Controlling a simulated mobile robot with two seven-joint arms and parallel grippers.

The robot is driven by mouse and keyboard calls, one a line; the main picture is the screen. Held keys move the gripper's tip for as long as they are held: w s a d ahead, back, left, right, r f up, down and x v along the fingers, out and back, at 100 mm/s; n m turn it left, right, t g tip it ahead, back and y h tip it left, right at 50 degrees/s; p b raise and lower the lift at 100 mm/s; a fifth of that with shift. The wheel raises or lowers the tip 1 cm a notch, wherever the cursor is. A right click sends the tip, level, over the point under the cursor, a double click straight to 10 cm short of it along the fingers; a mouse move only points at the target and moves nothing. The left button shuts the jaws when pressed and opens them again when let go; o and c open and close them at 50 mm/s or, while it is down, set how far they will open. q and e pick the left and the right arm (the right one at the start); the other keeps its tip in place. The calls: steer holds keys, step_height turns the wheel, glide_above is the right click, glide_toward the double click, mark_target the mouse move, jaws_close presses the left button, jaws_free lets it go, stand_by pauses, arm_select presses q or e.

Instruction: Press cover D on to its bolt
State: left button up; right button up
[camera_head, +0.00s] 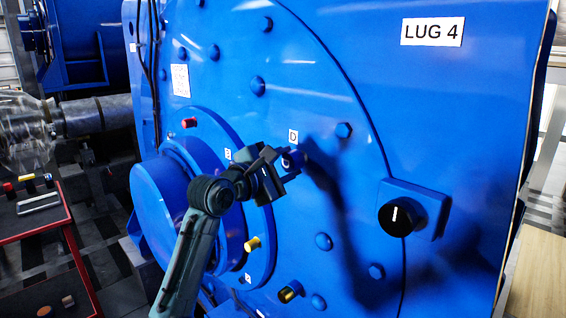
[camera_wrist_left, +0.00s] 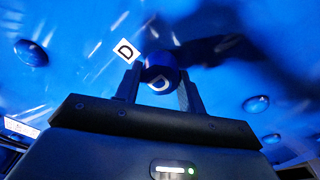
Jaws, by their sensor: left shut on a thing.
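My left gripper (camera_head: 289,161) is at the blue motor face (camera_head: 330,75), just below a white label marked D (camera_head: 293,136). It is shut on cover D (camera_wrist_left: 160,72), a dark blue round cap with a white D on its end. The cap sits between the two fingers in the left wrist view, right beside the D label (camera_wrist_left: 125,51). In the head view the fingers partly hide the cap. The bolt behind it is hidden, and I cannot tell how far the cap is on it. My right gripper is not in view.
A red cap (camera_head: 190,122) and a yellow cap (camera_head: 252,243) sit on the round flange. A black knob (camera_head: 397,216) sticks out to the right, below the LUG 4 plate (camera_head: 432,32). A red cart (camera_head: 36,215) stands at the left. Several blue bolt heads dot the face.

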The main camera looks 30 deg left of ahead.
arm_select(q)
steer(key=shift+w+d+p, duration=0.25)
steer(key=shift+w+p, duration=0.15)
steer(key=shift+w, duration=0.3)
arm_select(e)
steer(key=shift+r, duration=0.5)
arm_select(q)
steer(key=o, duration=1)
steer(key=shift+o, duration=0.2)
steer(key=shift+b+v, duration=0.3)
steer(key=shift+v, duration=0.45)
steer(key=b+v, duration=0.1)
steer(key=v, duration=1)
steer(key=shift+s+b, duration=0.3)
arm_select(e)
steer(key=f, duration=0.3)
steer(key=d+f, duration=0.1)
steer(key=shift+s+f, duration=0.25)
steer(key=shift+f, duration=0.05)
